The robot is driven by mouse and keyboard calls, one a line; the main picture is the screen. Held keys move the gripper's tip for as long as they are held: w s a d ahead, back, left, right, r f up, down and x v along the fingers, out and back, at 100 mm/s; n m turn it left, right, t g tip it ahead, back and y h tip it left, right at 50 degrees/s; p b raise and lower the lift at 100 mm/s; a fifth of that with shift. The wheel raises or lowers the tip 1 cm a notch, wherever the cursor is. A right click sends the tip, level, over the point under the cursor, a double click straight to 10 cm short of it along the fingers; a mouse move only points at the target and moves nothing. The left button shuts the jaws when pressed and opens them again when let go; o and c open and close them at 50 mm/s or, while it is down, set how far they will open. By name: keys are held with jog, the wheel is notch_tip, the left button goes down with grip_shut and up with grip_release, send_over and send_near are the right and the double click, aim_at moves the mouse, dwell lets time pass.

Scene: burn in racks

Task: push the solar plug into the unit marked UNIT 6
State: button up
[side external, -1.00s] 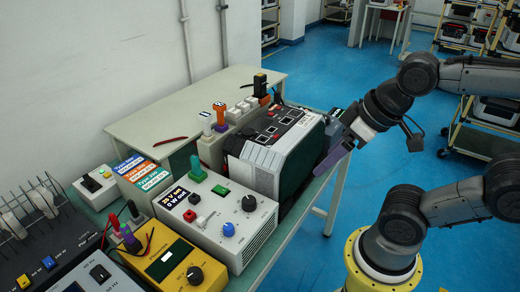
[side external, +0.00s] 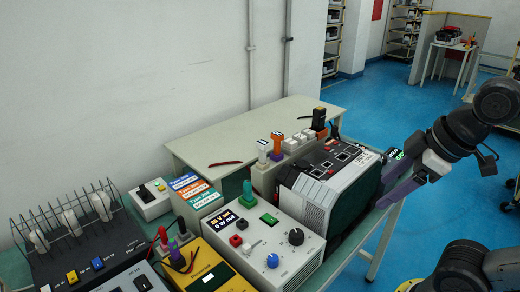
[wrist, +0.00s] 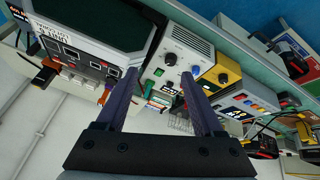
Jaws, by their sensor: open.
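A dark-topped unit with ribbed grey sides (side external: 318,193) stands on the bench right of centre; it also shows at upper left in the wrist view (wrist: 85,45). Several coloured plugs stand about: a green one (side external: 247,193) on the white supply box, an orange one (side external: 277,148) behind, and red (side external: 162,238) and purple (side external: 182,228) ones at lower left. I cannot tell which is the solar plug. My gripper (side external: 398,188) is open and empty beside the unit's right side; its purple fingers show apart in the wrist view (wrist: 160,75).
The white supply box (side external: 290,262) and yellow meter (side external: 205,268) stand in front of the unit. A wire rack (side external: 75,222) stands at left. The bench's back part (side external: 240,135) is mostly clear, with a red cable on it.

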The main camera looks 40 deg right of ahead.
jog(key=w+r+n+g, duration=0.1)
jog(key=w+r+n, duration=0.6)
jog(key=w+r, duration=0.15)
jog(key=n+g, duration=0.5)
jog(key=n, duration=0.2)
send_over(247, 182)
notch_tip(247, 182, down, 11)
notch_tip(247, 182, down, 14)
jog(key=shift+f, duration=0.1)
grip_shut()
dwell(0.5)
